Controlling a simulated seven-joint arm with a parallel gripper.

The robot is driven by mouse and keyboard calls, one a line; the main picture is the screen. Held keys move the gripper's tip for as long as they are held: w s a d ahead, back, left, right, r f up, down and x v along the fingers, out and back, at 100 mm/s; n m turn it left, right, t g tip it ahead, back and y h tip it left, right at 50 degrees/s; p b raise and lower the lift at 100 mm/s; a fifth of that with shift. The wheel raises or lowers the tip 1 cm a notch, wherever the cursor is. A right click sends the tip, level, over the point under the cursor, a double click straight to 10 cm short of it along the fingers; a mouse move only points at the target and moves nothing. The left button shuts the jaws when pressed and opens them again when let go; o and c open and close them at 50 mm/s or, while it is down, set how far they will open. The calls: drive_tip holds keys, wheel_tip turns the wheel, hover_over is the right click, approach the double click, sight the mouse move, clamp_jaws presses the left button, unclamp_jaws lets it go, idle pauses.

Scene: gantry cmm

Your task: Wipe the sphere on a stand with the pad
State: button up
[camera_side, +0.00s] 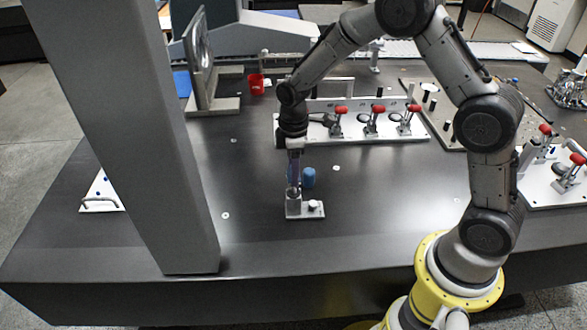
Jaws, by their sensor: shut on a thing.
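My gripper (293,194) points straight down near the middle of the dark table, just above the left part of a small pale plate (318,214). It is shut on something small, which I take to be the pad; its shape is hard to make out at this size. A small pale round knob (313,205), perhaps the sphere on its stand, sits on the right part of the plate, beside the gripper. I cannot tell whether the held thing touches the sphere or the plate. A blue cylinder (308,177) stands just behind and right of the fingers, apparently on the table.
A white fixture plate with red-handled clamps (371,123) stands behind the gripper. More clamps (567,172) are at the right. A thick grey column (135,130) rises at the left. A red cup (256,84) is at the back. The table (245,245) is clear in front.

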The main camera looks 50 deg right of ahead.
drive_tip(key=shift+w+d+f, duration=0.15)
drive_tip(key=shift+w+d, duration=0.2)
drive_tip(key=shift+d, duration=0.05)
idle(0.9)
drive_tip(key=shift+s+a, duration=0.1)
drive_tip(key=shift+s+a, duration=0.65)
drive_tip(key=shift+s, duration=0.1)
drive_tip(key=shift+s, duration=0.1)
idle(0.3)
drive_tip(key=shift+w+d, duration=0.7)
drive_tip(key=shift+w, duration=0.25)
idle(0.3)
drive_tip(key=shift+s+a, duration=0.25)
drive_tip(key=shift+s+a, duration=0.25)
